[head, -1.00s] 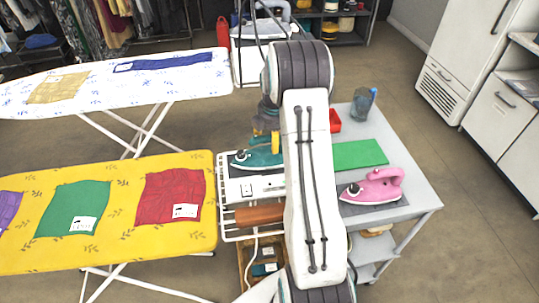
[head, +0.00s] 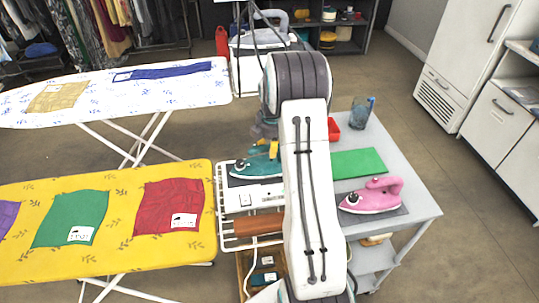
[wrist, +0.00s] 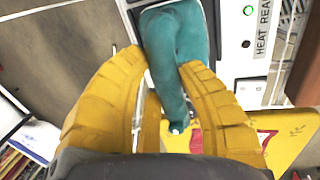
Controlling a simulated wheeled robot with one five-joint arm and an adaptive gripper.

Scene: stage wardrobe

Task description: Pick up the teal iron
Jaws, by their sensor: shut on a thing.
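The teal iron (head: 257,167) stands on the white ironing station at the left end of the grey table, partly hidden behind my arm. My gripper (head: 268,149) is at its handle, with its yellow fingers only partly showing beside the arm. In the wrist view, the yellow fingers of my gripper (wrist: 162,64) lie on both sides of the teal handle of the iron (wrist: 182,40) and are shut on it. Whether the iron's base touches its rest cannot be told.
A pink iron (head: 371,196) stands on a dark pad to the right, near a green mat (head: 358,163), a red tray (head: 333,132) and a blue-grey cup (head: 361,114). A yellow ironing board (head: 120,245) is close on the left, a white one (head: 200,84) behind it.

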